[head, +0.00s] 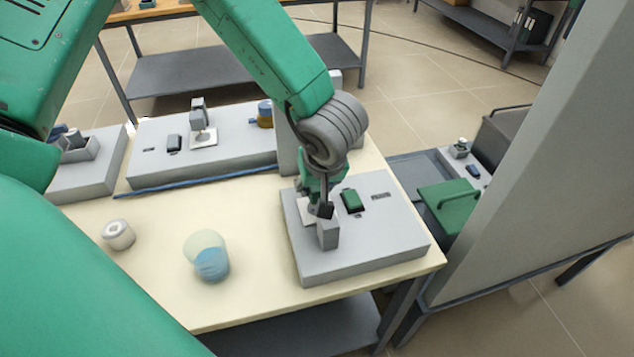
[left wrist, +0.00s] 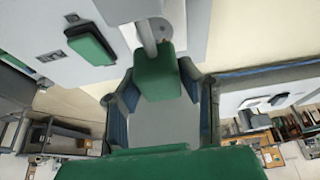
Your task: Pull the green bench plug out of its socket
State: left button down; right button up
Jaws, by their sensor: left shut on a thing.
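My left gripper (head: 318,195) reaches down over the grey bench unit (head: 370,258) at the right of the table. In the left wrist view its two fingers (left wrist: 157,78) close on the sides of the green plug (left wrist: 156,82). A grey cylindrical part sits against the plug's upper end in that view. In the head view my gripper largely hides the plug, next to a white socket plate (head: 303,212). I cannot tell how deep the plug sits in its socket. My right gripper is not in view.
A green rocker switch (head: 352,200) is beside the gripper on the same unit; it also shows in the left wrist view (left wrist: 90,46). A grey block (head: 328,234) stands close in front. A beaker with blue liquid (head: 208,258) and a white jar (head: 118,234) stand to the left.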

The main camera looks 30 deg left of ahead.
pick_arm(q)
jog(key=c, duration=1.1)
grip_release()
jog(key=shift+d+r, duration=0.1)
jog(key=shift+r, duration=0.1)
jog(key=shift+s+d+r, duration=0.1)
jog(key=v, duration=1.1)
jog(key=shift+s+d+r, duration=0.15)
jog(key=shift+d+r, duration=0.05)
jog(key=shift+r, duration=0.15)
jog(key=shift+a, duration=0.1)
